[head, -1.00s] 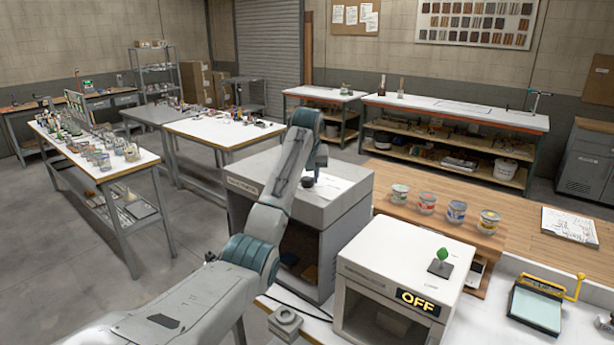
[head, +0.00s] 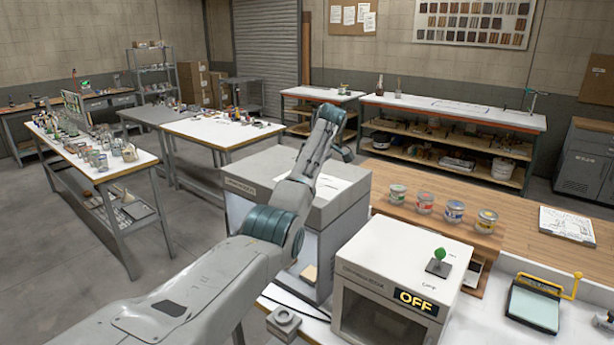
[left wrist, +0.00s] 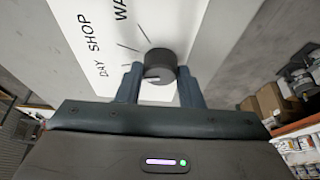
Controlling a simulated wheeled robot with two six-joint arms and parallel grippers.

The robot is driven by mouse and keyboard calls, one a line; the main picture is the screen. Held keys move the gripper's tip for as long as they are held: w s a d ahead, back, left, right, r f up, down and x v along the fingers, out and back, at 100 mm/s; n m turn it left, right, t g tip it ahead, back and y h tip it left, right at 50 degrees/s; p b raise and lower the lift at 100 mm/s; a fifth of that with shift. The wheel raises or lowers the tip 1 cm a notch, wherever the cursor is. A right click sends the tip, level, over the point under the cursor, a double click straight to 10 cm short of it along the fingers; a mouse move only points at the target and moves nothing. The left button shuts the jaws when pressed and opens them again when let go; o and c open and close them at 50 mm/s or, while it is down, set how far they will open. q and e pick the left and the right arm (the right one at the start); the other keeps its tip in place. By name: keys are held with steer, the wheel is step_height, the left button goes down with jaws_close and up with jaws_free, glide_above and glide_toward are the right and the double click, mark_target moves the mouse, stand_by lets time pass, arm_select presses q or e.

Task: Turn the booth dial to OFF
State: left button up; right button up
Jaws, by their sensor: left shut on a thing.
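The large grey booth (head: 245,185) stands at the centre of the head view with a white panel on its top. In the left wrist view its dial (left wrist: 160,58) is a round dark knob on a white face, with tick lines and the words DAY, SHOP and a cut-off WA. The knob shows a pale mark toward the lower left; I cannot tell its exact setting. My left gripper (left wrist: 160,75) is shut on the dial, one finger on each side. In the head view my arm hides the dial. My right gripper is not in view.
A tray with a yellow handle (head: 535,305) lies at right.

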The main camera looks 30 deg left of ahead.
arm_select(q)
steer(key=shift+w+r+n+g, duration=0.15)
steer(key=shift+n+g, duration=0.55)
steer(key=shift+n, duration=1.5)
steer(key=shift+f, duration=0.2)
steer(key=o, duration=1)
steer(key=shift+a, duration=0.1)
